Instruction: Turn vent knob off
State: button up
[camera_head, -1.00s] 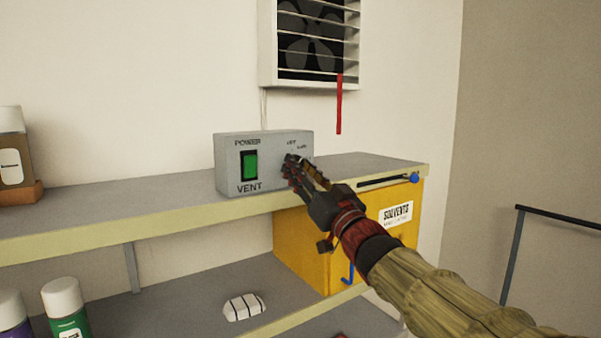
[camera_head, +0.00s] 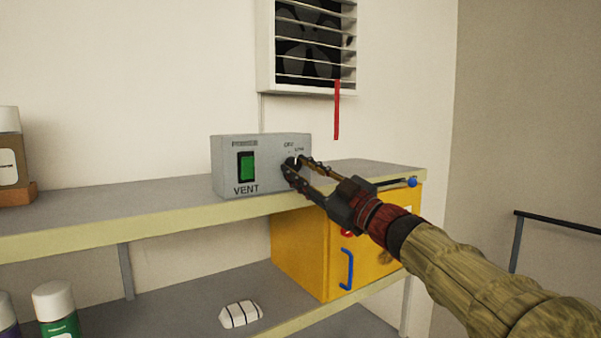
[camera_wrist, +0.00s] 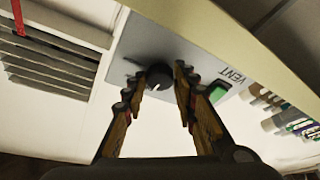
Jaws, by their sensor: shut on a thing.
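The vent box (camera_head: 225,175) is a grey box on the upper shelf, with a green power switch (camera_head: 246,166) and the word VENT on its front. Its dark round knob (camera_head: 291,162) is on the right of the front, below small labels that seem to read OFF and LOW. In the wrist view the knob (camera_wrist: 160,76) shows a small pale mark. My gripper (camera_head: 295,166) reaches in from the right and is shut on the knob, one finger on each side. The fingers hide part of the knob's surroundings, so its exact setting is unclear.
A slatted wall fan (camera_head: 315,45) with a hanging red strip (camera_head: 337,110) is above the box. A yellow solvents cabinet (camera_head: 300,245) with a blue handle is below the shelf (camera_head: 120,215). Bottles stand at the left. A white striped object (camera_head: 240,314) lies on the lower shelf.

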jog(key=shift+n, duration=0.3)
jog(key=o, duration=1.1)
jog(key=shift+o, duration=0.2)
jog(key=v, duration=1.2)
